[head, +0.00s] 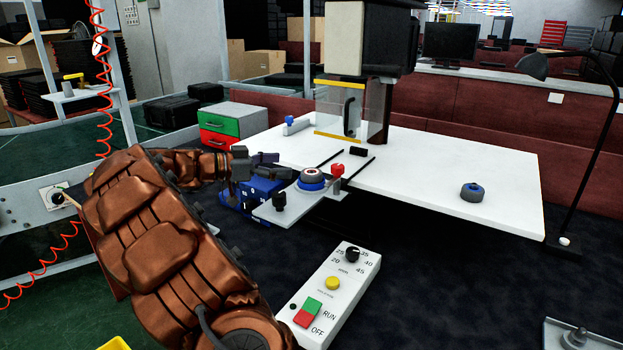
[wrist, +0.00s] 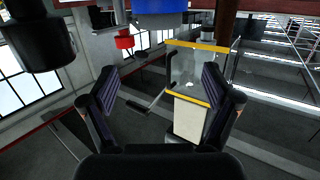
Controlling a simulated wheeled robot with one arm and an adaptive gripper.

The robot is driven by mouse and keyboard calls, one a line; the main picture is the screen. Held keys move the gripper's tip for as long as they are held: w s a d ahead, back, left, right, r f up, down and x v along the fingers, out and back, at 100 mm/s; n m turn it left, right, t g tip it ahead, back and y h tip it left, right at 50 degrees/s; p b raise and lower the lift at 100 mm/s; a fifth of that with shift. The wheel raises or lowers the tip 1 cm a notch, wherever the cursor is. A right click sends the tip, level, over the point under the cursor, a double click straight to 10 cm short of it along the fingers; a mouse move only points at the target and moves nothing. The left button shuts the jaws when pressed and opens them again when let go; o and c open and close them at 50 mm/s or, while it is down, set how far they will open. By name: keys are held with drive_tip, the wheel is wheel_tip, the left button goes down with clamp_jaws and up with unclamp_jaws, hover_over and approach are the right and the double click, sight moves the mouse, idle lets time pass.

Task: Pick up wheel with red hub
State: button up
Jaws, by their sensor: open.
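A wheel with a dull reddish centre and pale grey ring (head: 312,175) sits on a round blue holder (head: 312,186) at the table's left front edge in the head view. My gripper (head: 262,164) is left of it, apart from it, at about its height. In the wrist view, which looks upside down, my gripper (wrist: 163,95) has its two dark pads spread wide with nothing between them. A blue round part (wrist: 160,12) shows at the top edge there, probably the holder. I cannot make out the wheel in that view.
A red knob (head: 338,170) stands close right of the wheel; it also shows in the wrist view (wrist: 124,42). A dark wheel with blue hub (head: 472,192) lies on the white table (head: 440,165). A clear-guarded machine (head: 352,105) stands behind. A control box (head: 332,292) is in front.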

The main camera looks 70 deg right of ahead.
sight(302, 174)
wheel_tip(302, 174, down, 2)
drive_tip(key=shift+f, duration=0.1)
drive_tip(key=shift+s+d+f, duration=0.2)
drive_tip(key=shift+s+f, duration=0.05)
drive_tip(key=shift+p+x, duration=0.3)
drive_tip(key=shift+x, duration=3.15)
drive_tip(key=shift+c, duration=0.3)
drive_tip(key=c, duration=1.2)
